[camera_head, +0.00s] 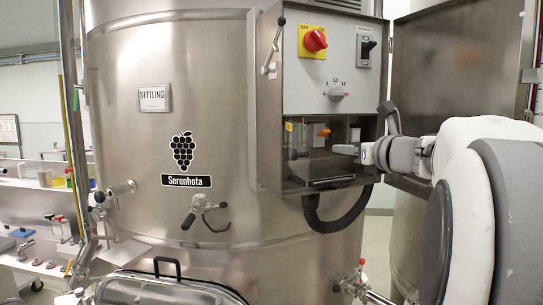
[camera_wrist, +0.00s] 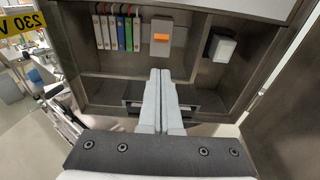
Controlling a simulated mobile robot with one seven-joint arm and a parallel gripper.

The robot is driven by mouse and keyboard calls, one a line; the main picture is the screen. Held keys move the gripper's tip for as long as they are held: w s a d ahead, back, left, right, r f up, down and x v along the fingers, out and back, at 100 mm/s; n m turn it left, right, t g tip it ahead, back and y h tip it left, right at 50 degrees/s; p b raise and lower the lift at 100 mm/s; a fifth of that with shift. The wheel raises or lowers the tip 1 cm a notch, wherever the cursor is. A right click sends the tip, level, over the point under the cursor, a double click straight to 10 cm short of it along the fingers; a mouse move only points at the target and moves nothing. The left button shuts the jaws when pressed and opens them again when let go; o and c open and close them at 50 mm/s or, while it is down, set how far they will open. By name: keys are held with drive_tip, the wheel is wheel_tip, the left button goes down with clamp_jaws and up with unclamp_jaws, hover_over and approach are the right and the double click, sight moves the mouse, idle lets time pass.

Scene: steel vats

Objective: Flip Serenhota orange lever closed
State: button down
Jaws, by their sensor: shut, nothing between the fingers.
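The steel vat with the Serenhota label (camera_head: 186,181) fills the middle of the head view, with an open control box (camera_head: 283,60) on its right side. The orange lever (camera_wrist: 161,37) sits on a grey switch block (camera_wrist: 160,62) at the back of the box's lower compartment in the wrist view. It shows small in the head view (camera_head: 324,132). My gripper (camera_head: 345,149) reaches in from the right at the compartment's opening. In the wrist view its fingers (camera_wrist: 160,72) are together and empty, with their tips below the orange lever. I cannot tell whether they touch the block.
Several coloured modules (camera_wrist: 119,32) stand left of the switch block, and a white-faced box (camera_wrist: 222,48) is to its right. Above the compartment are a red rotary switch (camera_head: 315,40), a black switch (camera_head: 368,47) and a dial (camera_head: 336,92). The open door (camera_head: 460,60) stands at right.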

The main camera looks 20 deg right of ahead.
drive_tip(key=s+r, duration=0.4)
drive_tip(key=r, duration=0.1)
drive_tip(key=shift+s, duration=0.2)
drive_tip(key=shift+f, duration=0.1)
